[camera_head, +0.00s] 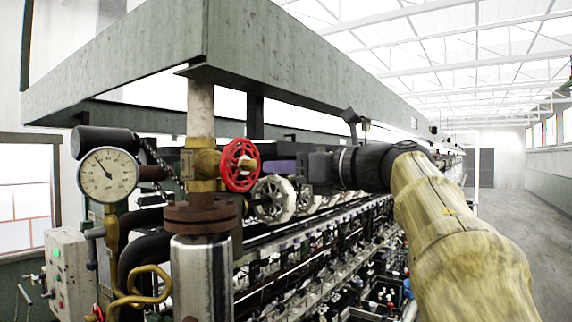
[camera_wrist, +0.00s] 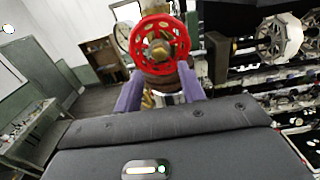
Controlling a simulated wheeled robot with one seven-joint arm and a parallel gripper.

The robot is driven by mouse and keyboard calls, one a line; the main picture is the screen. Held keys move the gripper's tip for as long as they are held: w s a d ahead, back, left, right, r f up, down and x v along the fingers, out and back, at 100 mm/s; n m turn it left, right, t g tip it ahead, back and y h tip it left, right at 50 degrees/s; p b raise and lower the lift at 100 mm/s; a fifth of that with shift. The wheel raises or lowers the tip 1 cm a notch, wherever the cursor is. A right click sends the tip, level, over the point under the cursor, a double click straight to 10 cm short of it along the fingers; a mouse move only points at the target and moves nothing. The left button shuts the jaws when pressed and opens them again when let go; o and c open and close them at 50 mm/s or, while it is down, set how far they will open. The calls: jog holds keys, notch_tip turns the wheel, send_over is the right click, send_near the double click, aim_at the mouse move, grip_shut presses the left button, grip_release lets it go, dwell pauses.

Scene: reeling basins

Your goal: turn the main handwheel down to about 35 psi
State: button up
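The red handwheel (camera_head: 240,165) sits on a brass valve body on the vertical pipe, left of centre in the head view. In the wrist view the handwheel (camera_wrist: 160,18) is straight ahead, with its brass hub in the middle. My gripper (camera_head: 281,168) is just right of the wheel in the head view. In the wrist view my gripper (camera_wrist: 160,73) has its two purple fingers spread apart below the wheel's hub, near the lower rim. I cannot tell whether they touch it. The round pressure gauge (camera_head: 108,175) has its needle pointing up and left; its numbers are too small to read surely.
A pale spoked wheel (camera_head: 273,199) is right of and below the red one. A long reeling machine with basins runs back to the right. A grey control box (camera_head: 70,268) with a green light stands at lower left. The aisle floor (camera_head: 520,225) at right is clear.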

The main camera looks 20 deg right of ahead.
aim_at(254, 165)
jog(key=shift+w+a, duration=0.1)
jog(key=p+x, duration=0.2)
jog(key=x, duration=0.4)
jog(key=shift+r, duration=0.15)
jog(key=shift+w+a, duration=0.25)
jog(key=shift+w, duration=0.05)
jog(key=shift+c, duration=0.4)
